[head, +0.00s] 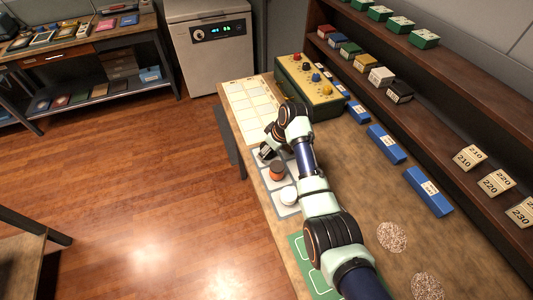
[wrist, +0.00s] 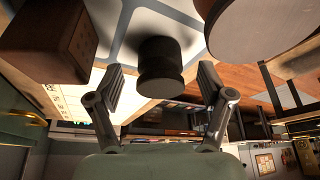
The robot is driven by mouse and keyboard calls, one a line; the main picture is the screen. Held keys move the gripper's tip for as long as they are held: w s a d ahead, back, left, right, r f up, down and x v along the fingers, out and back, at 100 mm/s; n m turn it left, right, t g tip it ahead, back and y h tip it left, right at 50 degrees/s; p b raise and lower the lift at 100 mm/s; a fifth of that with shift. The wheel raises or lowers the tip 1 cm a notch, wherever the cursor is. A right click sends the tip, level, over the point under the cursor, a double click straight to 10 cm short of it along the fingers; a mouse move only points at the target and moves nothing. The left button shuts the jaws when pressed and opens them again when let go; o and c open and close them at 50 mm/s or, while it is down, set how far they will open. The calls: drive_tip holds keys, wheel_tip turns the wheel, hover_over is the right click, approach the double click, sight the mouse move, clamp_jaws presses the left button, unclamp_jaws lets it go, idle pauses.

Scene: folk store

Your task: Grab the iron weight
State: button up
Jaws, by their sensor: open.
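A dark iron weight (wrist: 160,68), a short cylinder with a narrower neck, stands on a pale mat with grey lines (wrist: 150,17) in the wrist view. My gripper (wrist: 162,84) is open, its two fingers to the left and right of the weight. Gaps show on both sides, and neither finger appears to touch it. In the head view my gripper (head: 266,153) is low over the mat at the table's left edge, and the arm hides most of that spot. I cannot clearly tell the weight apart there.
A brown block (wrist: 60,42) is close on the left in the wrist view; a large round pale object (wrist: 265,22) is at upper right. In the head view an orange-brown cylinder (head: 277,174) and a white one (head: 289,195) stand near my gripper. A green box with knobs (head: 312,92) is behind.

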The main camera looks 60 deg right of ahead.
drive_tip(key=shift+x, duration=0.85)
drive_tip(key=shift+r, duration=0.1)
clamp_jaws()
